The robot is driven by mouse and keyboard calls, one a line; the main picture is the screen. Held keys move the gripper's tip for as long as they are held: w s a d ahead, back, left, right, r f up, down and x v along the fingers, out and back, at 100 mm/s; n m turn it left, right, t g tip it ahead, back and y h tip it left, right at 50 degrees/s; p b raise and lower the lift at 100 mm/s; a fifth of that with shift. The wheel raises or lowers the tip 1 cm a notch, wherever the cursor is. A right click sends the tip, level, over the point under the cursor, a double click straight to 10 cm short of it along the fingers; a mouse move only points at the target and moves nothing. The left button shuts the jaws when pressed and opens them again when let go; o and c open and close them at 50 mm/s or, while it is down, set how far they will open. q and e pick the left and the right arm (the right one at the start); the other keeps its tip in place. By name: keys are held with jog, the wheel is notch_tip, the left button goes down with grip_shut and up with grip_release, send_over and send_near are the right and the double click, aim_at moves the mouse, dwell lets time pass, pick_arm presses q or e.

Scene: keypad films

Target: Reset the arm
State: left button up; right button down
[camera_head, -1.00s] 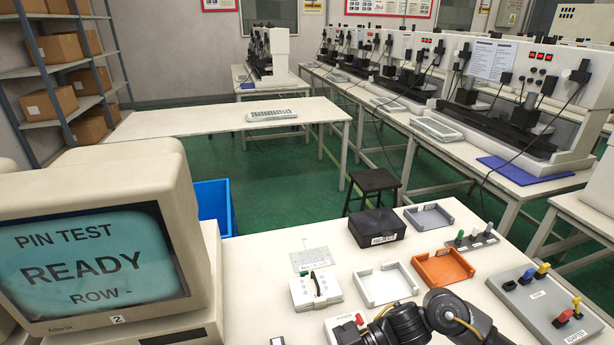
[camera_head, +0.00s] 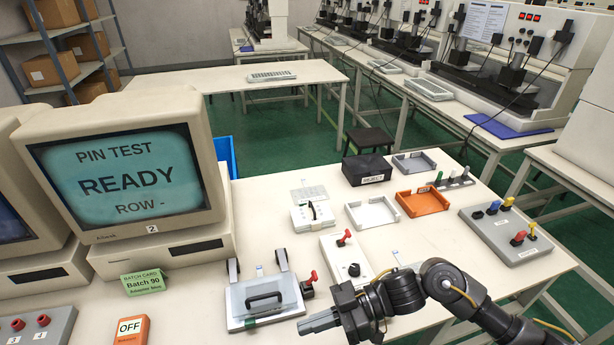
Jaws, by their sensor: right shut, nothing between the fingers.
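My right gripper (camera_head: 318,322) is at the lower middle of the head view. Its fingers point left and are together, with nothing between them. It is just in front of a clear-lidded test fixture (camera_head: 237,311) with a black handle and a red-knobbed lever (camera_head: 310,280). My right arm (camera_head: 440,285) comes in from the lower right, dark and jointed, over the table's front part. My left gripper is not in the view.
A monitor (camera_head: 125,180) reads "PIN TEST READY ROW -". A green batch card (camera_head: 143,282) and an orange OFF block (camera_head: 131,329) stand near the front. Trays, including an orange one (camera_head: 423,203), a black box (camera_head: 366,169) and a plug block (camera_head: 506,236) lie behind my arm.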

jog(key=w+a+f+m+t+h, duration=0.15)
jog(key=w+m+t, duration=0.4)
jog(key=t, duration=0.55)
jog(key=d+f+m+t+h, duration=0.3)
jog(key=d+f+m+h, duration=0.15)
jog(key=d+h, duration=0.35)
jog(key=s+d+f+m+g+h, duration=0.3)
jog(key=s+d+f, duration=0.1)
jog(key=s+d, duration=0.4)
jog(key=s+d+f+m+g+h, duration=0.2)
jog(key=s+d+f+m+g, duration=0.1)
jog(key=s+d, duration=0.55)
notch_tip(320, 180, down, 28)
jog(key=s+g, duration=0.2)
jog(key=s, duration=0.1)
jog(key=s+d+f+g, duration=0.1)
jog(key=s+d+f, duration=0.2)
jog(key=s+f, duration=1.1)
jog(key=shift+s+d+n+h, duration=0.2)
jog(key=shift+s+n+h, duration=0.15)
jog(key=shift+s, duration=0.35)
